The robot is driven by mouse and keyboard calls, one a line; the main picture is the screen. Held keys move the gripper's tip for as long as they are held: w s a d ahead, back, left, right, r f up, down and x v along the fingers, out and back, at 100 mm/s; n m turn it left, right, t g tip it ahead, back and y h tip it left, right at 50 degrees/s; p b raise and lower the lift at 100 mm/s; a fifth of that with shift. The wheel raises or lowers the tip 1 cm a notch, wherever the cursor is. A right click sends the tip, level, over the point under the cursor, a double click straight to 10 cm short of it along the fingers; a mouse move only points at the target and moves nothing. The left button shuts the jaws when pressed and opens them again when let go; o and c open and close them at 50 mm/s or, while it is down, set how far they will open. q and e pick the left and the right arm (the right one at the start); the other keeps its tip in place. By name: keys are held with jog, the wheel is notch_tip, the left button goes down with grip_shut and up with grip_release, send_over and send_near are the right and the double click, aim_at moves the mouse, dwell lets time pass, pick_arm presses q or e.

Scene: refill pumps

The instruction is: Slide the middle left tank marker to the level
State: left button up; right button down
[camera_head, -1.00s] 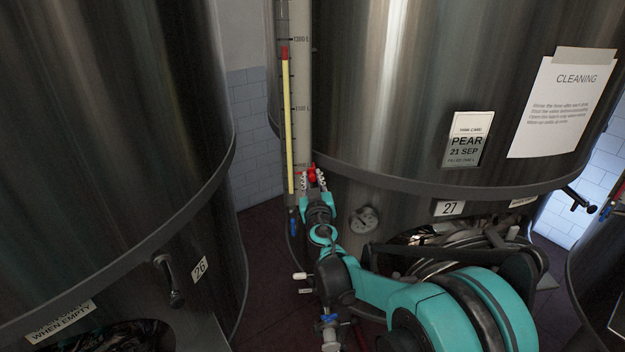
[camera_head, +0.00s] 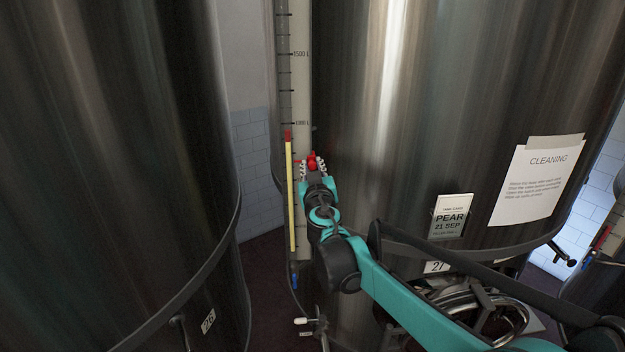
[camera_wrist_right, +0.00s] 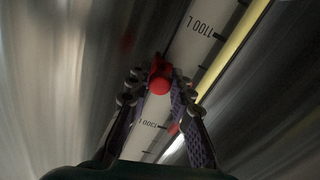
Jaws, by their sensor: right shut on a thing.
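The red marker (camera_head: 312,160) sits on the pale scale strip (camera_head: 301,88) of tank 27, the middle tank. The yellow level column (camera_head: 290,200) stands just left of the strip. Its red top (camera_head: 288,135) is a little below the 1300 L mark and higher than the marker. My right gripper (camera_head: 313,169) is shut on the marker from below. In the right wrist view the marker (camera_wrist_right: 160,80) is between my right gripper's fingertips (camera_wrist_right: 160,88), between the 1100 L and 1300 L marks. My left gripper is not in view.
Tank 26 (camera_head: 110,150) fills the left side, with a narrow gap to tank 27 (camera_head: 450,90). A PEAR card (camera_head: 450,216) and a CLEANING sheet (camera_head: 537,180) are on tank 27, right of my arm. A blue valve handle (camera_head: 294,281) is below the yellow column.

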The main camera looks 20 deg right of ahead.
aim_at(312, 162)
notch_tip(312, 162, up, 6)
jog(key=shift+r+p, duration=0.15)
jog(key=shift+p, duration=1.1)
jog(key=c, duration=1.3)
grip_release()
jog(key=shift+c, duration=0.2)
jog(key=s+a, duration=0.2)
jog(key=s, duration=0.9)
jog(key=shift+s, duration=0.4)
jog(key=shift+a, duration=0.1)
